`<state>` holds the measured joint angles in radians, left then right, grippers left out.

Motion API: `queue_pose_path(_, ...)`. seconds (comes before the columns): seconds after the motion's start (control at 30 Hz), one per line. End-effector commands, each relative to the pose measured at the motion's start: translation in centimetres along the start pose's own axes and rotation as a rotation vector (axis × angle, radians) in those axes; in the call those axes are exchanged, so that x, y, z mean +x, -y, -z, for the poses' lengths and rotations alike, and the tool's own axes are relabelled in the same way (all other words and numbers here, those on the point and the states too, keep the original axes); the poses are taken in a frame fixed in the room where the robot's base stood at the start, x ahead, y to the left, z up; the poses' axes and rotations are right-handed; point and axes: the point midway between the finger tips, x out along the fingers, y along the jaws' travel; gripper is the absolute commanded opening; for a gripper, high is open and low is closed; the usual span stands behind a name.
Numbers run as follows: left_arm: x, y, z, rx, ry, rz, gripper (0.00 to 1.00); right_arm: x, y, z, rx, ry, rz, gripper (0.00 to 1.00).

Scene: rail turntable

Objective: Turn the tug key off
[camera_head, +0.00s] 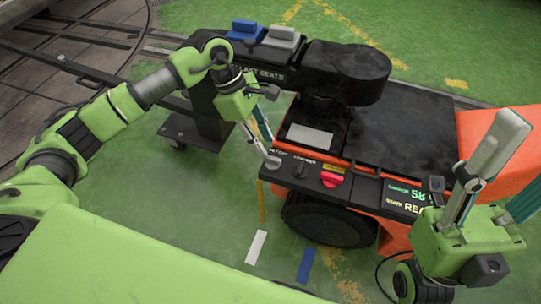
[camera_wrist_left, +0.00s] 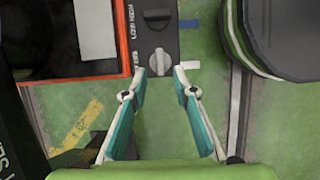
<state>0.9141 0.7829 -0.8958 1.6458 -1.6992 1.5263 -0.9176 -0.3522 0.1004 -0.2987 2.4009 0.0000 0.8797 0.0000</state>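The orange and black tug (camera_head: 400,130) has a dark control panel along its near edge. In the left wrist view, a grey rotary knob (camera_wrist_left: 160,62) sits at the panel's end, and a black knob (camera_wrist_left: 158,18) sits beyond it. Their labels are too small to read surely, so I cannot tell which is the key. My left gripper (camera_head: 272,128) is open over that panel end. In the wrist view its fingertips (camera_wrist_left: 158,72) stand either side of the grey knob, apart from it. My right gripper (camera_head: 522,155) appears open and empty at the right.
A red switch (camera_head: 331,179) and a lit display (camera_head: 405,195) are farther right on the panel. A black post with an arm (camera_head: 300,72) carries a blue block (camera_head: 245,30) and a grey block (camera_head: 282,38) behind my left gripper. Green floor lies in front.

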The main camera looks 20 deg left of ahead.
Motion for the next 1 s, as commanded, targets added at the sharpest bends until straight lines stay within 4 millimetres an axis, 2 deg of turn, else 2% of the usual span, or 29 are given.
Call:
queue_pose_path(0.03, 1.1, 0.1, 0.1, 0.000, 0.001, 0.004, 0.26, -0.5, 0.0, 0.5, 0.002, -0.029, 0.000, 0.50)
queue_pose_path(0.1, 2.6, 0.1, 0.1, 0.000, 0.002, 0.003, 0.26, -0.9, 0.0, 0.3, 0.002, -0.024, 0.000, 0.50)
queue_pose_path(0.3, 5.1, 0.0, 0.0, 0.000, 0.002, 0.001, 0.26, -1.6, 0.0, 0.2, 0.002, -0.024, 0.000, 0.50)
queue_pose_path(0.7, 5.8, 0.0, -0.1, -0.001, 0.001, 0.000, 0.26, -1.7, 0.0, 0.1, 0.002, -0.022, 0.000, 0.50)
queue_pose_path(0.73, 5.8, 0.0, -0.1, -0.001, 0.001, 0.000, 0.24, -1.7, 0.0, 0.1, 0.002, -0.022, 0.000, 0.50)
queue_pose_path(0.8, 5.8, 0.0, -0.1, -0.001, 0.002, 0.000, 0.06, -1.7, 0.0, 0.1, 0.002, -0.022, 0.000, 0.50)
queue_pose_path(0.83, 5.8, 0.0, -0.1, -0.001, 0.002, 0.000, 0.00, -1.7, 0.0, 0.1, 0.002, -0.022, 0.000, 0.50)
queue_pose_path(1.0, 5.8, 0.0, -0.1, -0.001, 0.002, 0.000, 0.00, -1.7, 0.0, 0.1, 0.002, -0.022, 0.000, 0.50)
